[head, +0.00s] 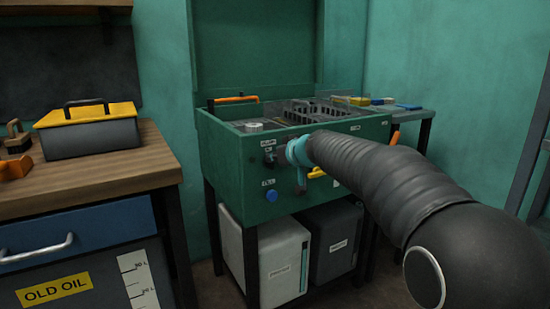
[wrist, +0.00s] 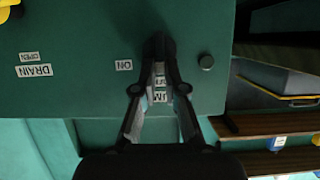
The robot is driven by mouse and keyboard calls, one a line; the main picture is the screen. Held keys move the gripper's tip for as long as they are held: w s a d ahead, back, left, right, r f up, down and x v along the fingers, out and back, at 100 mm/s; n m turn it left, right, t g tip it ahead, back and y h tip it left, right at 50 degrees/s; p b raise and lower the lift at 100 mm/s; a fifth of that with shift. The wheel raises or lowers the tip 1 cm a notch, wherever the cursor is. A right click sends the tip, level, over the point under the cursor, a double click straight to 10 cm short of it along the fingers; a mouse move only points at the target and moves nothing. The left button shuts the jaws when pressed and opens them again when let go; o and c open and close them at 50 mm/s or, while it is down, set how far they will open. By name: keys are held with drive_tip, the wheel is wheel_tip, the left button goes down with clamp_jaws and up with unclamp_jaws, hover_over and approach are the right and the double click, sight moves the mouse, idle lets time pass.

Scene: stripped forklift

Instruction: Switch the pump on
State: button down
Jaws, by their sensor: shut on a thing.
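The green parts washer (head: 225,150) has a front panel (wrist: 90,85) that fills most of the wrist view, where its labels appear upside down. My gripper (wrist: 158,62) is shut on the dark pump switch at the panel. The fingers hide most of the switch, so its setting cannot be made out. A partly covered label (wrist: 160,97), apparently PUMP, shows between the fingers. The ON label (wrist: 124,65) is beside the fingertips, to their left in the wrist view. In the head view my arm reaches in from the right and its end meets the panel's upper left part.
A small dark round knob (wrist: 205,62) sits close to the fingers. A wooden bench (head: 100,170) with a yellow-lidded toolbox (head: 88,130) stands left. Two bins (head: 275,255) are below.

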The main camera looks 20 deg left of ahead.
drive_tip(key=shift+d+f+b, duration=0.1)
drive_tip(key=shift+b, duration=0.2)
drive_tip(key=shift+w+d+f+m+g+y+b, duration=0.3)
drive_tip(key=shift+m+g+y+b, duration=0.4)
drive_tip(key=shift+m+b, duration=0.9)
drive_tip(key=shift+w+d+f+m+g+y+b, duration=0.2)
drive_tip(key=shift+w+m+g+y+b, duration=0.15)
drive_tip(key=shift+m+y+b, duration=0.95)
drive_tip(key=shift+w+d+f+m+g+y+b, duration=0.3)
drive_tip(key=shift+m+g+y+b, duration=0.25)
drive_tip(key=shift+m+b, duration=1.4)
drive_tip(key=shift+r+m, duration=0.1)
drive_tip(key=shift+m, duration=0.15)
drive_tip(key=c, duration=1.2)
unclamp_jaws()
drive_tip(key=shift+c, duration=0.2)
drive_tip(key=v, duration=1.2)
